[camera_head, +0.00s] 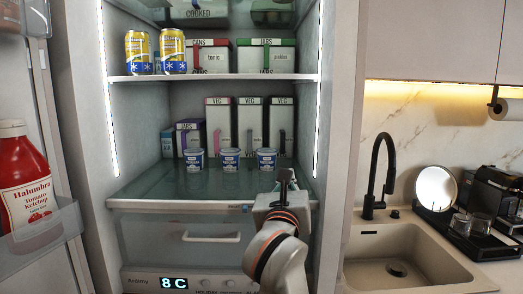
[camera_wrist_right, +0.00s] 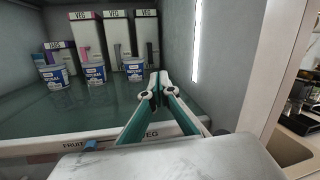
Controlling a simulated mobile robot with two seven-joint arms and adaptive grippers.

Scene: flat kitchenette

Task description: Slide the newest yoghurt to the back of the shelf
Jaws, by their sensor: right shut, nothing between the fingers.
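Three small white-and-blue yoghurt cups stand upright in a row on the lower glass shelf (camera_head: 160,190) of the open fridge: a left cup (camera_head: 194,160), a middle cup (camera_head: 230,160) and a right cup (camera_head: 266,160). Their labels are too small to tell which is newest. My right gripper (camera_head: 287,177) is shut and empty at the shelf's front right. In the right wrist view its fingertips (camera_wrist_right: 163,79) point into the fridge, just right of the right cup (camera_wrist_right: 134,69); whether they touch it I cannot tell. My left gripper is out of view.
Several tall VEG boxes (camera_head: 219,128) and a shorter purple-marked box (camera_head: 189,135) stand behind the cups. The lit right fridge wall (camera_wrist_right: 195,40) is close to my gripper. The shelf front is clear. A ketchup bottle (camera_head: 22,175) sits in the door.

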